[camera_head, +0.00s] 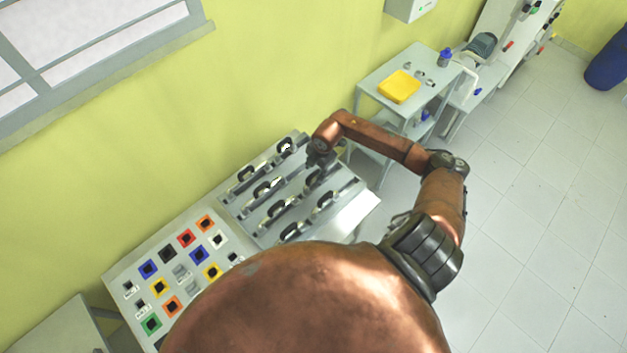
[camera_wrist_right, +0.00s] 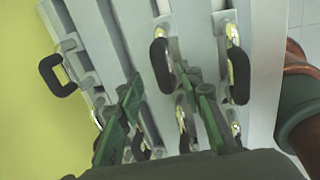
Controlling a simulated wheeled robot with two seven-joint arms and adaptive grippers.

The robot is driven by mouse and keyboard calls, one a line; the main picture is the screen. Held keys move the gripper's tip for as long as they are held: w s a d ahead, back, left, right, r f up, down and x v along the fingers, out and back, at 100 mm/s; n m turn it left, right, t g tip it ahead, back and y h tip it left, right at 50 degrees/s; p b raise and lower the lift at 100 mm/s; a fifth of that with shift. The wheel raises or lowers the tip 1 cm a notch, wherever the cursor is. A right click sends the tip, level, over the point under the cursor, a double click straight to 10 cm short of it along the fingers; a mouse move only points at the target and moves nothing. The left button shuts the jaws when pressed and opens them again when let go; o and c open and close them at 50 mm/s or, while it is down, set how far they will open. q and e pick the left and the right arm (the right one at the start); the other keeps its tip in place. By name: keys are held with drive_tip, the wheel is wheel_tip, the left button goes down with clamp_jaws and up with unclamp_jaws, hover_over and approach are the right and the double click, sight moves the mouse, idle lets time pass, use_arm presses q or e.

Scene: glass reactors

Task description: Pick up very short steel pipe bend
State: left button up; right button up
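Several shiny metal pieces with black loop handles sit in rows on a grey sloped rack (camera_head: 268,232). I cannot tell which of them, if any, is the very short steel pipe bend. My right gripper (camera_head: 318,166) is over the far right part of the rack. In the right wrist view my right gripper (camera_wrist_right: 160,88) has its green-tinted fingers apart, with nothing clearly held between them. A black handle (camera_wrist_right: 161,64) shows just beyond the fingertips, and another handle (camera_wrist_right: 239,76) is to its right. My left gripper is not in view.
A panel of coloured square sockets (camera_head: 148,268) adjoins the rack on the left. A small table (camera_head: 374,80) behind holds a yellow box (camera_head: 399,87), a blue bottle (camera_head: 445,57) and small metal parts (camera_head: 420,74). A yellow-green wall borders the rack; open tiled floor lies right.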

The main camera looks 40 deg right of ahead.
sight(315, 173)
drive_tip(key=f, duration=0.1)
drive_tip(key=f+p, duration=0.1)
drive_tip(key=shift+w+d+f, duration=0.15)
drive_tip(key=shift+w+f, duration=0.15)
drive_tip(key=shift+f, duration=0.8)
drive_tip(key=c, duration=0.9)
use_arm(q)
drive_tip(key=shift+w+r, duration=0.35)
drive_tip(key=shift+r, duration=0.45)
use_arm(e)
clamp_jaws()
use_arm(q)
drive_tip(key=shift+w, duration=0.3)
